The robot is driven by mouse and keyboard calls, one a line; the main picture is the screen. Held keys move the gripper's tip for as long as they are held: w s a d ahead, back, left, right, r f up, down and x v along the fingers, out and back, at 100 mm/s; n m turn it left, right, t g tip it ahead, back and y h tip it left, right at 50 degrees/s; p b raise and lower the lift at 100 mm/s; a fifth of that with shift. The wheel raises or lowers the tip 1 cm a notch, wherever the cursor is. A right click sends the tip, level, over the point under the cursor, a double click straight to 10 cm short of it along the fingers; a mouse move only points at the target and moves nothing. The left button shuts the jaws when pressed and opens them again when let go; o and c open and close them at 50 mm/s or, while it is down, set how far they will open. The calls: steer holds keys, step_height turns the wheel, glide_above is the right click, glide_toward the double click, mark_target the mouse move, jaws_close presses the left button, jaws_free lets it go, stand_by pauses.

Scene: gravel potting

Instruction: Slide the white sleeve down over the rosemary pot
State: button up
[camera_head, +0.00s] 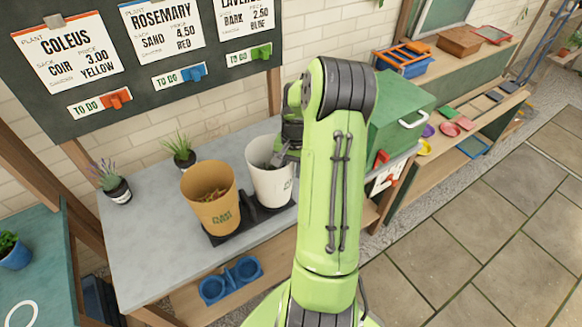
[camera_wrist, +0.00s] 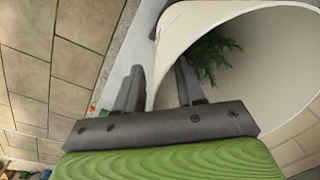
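A tall white open-topped cylinder, seemingly the sleeve (camera_head: 268,188), stands upright on the bench, right of a tan container. In the wrist view, the sleeve (camera_wrist: 215,15) fills the upper right, with its rim curving between my fingers. Green needle-like leaves, seemingly the rosemary (camera_wrist: 212,52), show inside it; its pot is hidden. My gripper (camera_head: 282,157) is at the sleeve's right rim. In the wrist view, my gripper (camera_wrist: 160,72) has its fingers apart, one outside and one inside the wall. Gaps show on both sides of the wall, so it looks open.
The tan container (camera_head: 211,200) stands close left of the sleeve, on a black holder (camera_head: 222,239). Small potted plants (camera_head: 116,187) (camera_head: 181,153) stand further left. A green box (camera_head: 400,110) is right of my arm. The bench's left front (camera_head: 150,260) is clear.

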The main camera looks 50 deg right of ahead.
step_height(320, 180, up, 16)
steer(key=s+p, duration=0.1)
steer(key=shift+d+p, duration=0.2)
steer(key=shift+p, duration=0.1)
steer(key=shift+f, duration=0.15)
stand_by(0.4)
steer(key=s+a+r+n+t+h, duration=0.1)
steer(key=a+r+n, duration=0.25)
steer(key=a, duration=0.55)
steer(key=s+a+r+n+t+h, duration=0.1)
steer(key=s+a+r+n, duration=0.3)
steer(key=a, duration=0.6)
steer(key=s+a+n+t+y, duration=0.1)
steer(key=s+a+n+t, duration=0.1)
steer(key=s+a+n, duration=0.3)
steer(key=s+a, duration=0.3)
steer(key=a, duration=0.2)
steer(key=shift+f+t+y, duration=0.3)
steer(key=shift+f+t, duration=0.1)
